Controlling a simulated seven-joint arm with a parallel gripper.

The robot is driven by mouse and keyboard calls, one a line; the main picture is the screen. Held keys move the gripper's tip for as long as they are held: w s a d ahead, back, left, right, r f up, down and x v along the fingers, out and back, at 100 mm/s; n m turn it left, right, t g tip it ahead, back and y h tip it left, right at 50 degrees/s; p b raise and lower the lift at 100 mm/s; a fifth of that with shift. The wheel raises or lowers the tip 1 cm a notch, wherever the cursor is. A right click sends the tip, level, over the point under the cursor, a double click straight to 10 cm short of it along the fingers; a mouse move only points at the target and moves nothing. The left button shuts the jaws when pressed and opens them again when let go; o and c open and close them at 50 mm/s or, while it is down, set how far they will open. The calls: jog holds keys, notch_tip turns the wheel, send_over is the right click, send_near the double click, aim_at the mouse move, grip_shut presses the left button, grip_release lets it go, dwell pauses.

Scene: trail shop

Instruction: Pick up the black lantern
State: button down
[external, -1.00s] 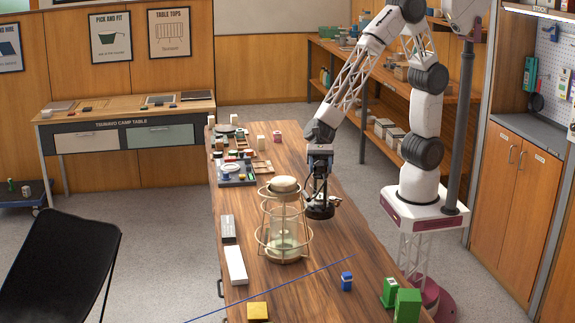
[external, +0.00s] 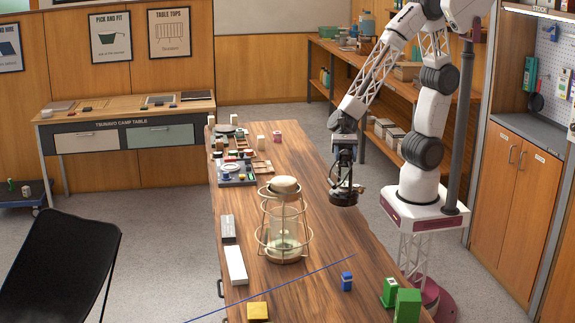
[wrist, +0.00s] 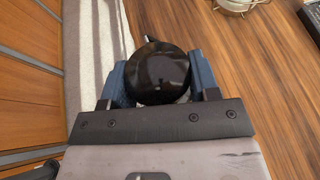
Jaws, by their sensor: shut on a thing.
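My gripper (external: 343,164) is shut on the black lantern (external: 343,196) and holds it above the right edge of the wooden table, to the right of the large glass lantern. In the wrist view, the black lantern's round, glossy black top (wrist: 162,72) sits between the two blue fingers (wrist: 160,80). In the external view, the gripper hides part of its upper body. Its dark base shows below.
A large cream-framed glass lantern (external: 284,225) stands on the wooden table (external: 310,290). Green boxes (external: 407,305), a small blue item (external: 347,281) and a yellow block (external: 258,311) are near the front. A tray of small items (external: 237,180) lies at the back left.

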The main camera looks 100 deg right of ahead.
jog(key=shift+s+d+r, duration=0.1)
jog(key=shift+s+d, duration=0.3)
jog(key=shift+s, duration=0.3)
jog(key=shift+s+d+r, duration=0.1)
jog(key=shift+s+d, duration=0.3)
jog(key=shift+s, duration=0.3)
